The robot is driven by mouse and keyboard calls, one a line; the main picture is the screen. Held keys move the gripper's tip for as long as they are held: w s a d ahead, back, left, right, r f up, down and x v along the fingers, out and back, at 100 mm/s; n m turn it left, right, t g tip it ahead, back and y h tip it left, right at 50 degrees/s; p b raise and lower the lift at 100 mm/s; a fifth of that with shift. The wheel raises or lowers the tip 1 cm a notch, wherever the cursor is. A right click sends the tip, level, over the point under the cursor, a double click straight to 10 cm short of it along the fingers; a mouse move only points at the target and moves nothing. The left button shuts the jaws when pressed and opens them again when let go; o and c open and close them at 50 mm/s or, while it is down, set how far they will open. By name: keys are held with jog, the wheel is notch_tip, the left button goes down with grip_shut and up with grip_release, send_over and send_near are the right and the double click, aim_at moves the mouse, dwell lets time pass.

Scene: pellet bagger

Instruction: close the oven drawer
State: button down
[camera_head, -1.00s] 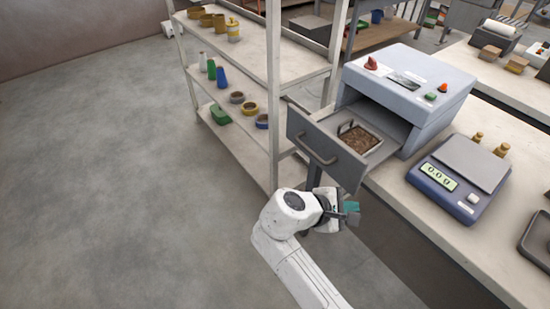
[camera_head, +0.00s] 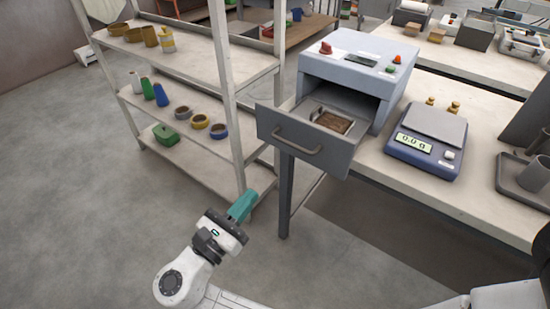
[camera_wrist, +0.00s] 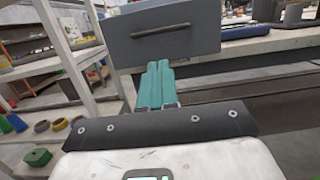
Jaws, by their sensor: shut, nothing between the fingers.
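The oven (camera_head: 358,72) is a light grey-blue box on the bench, with red, orange and green knobs on top. Its dark grey drawer (camera_head: 300,142) is pulled out and has a bar handle (camera_head: 298,138). A small tray of brown pellets (camera_head: 332,121) lies in it. My gripper (camera_head: 243,206) has teal fingers, shut and empty, in front of and below the drawer, apart from it. In the wrist view the fingers (camera_wrist: 156,84) point at the drawer front (camera_wrist: 165,35), whose handle (camera_wrist: 160,31) shows above them.
A shelf rack (camera_head: 190,60) with pots and bottles stands left of the drawer. A blue scale (camera_head: 428,142) reading 0.0 g sits right of the oven on the bench (camera_head: 480,185). The bench leg (camera_head: 285,195) is below the drawer. Open floor lies at left.

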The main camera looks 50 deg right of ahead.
jog(key=d+r+p, duration=0.2)
jog(key=d, duration=1.1)
jog(key=shift+w+d+r, duration=0.2)
jog(key=shift+d+r, duration=0.1)
jog(key=shift+r, duration=0.1)
jog(key=d, duration=0.6)
jog(key=d+b, duration=0.1)
jog(key=d, duration=0.6)
jog(key=d+b, duration=0.1)
jog(key=d, duration=0.6)
jog(key=shift+w+d+f, duration=0.1)
jog(key=shift+w, duration=0.25)
jog(key=shift+d, duration=0.6)
jog(key=shift+b, duration=0.3)
jog(key=shift+d+r, duration=0.15)
jog(key=shift+r, duration=0.1)
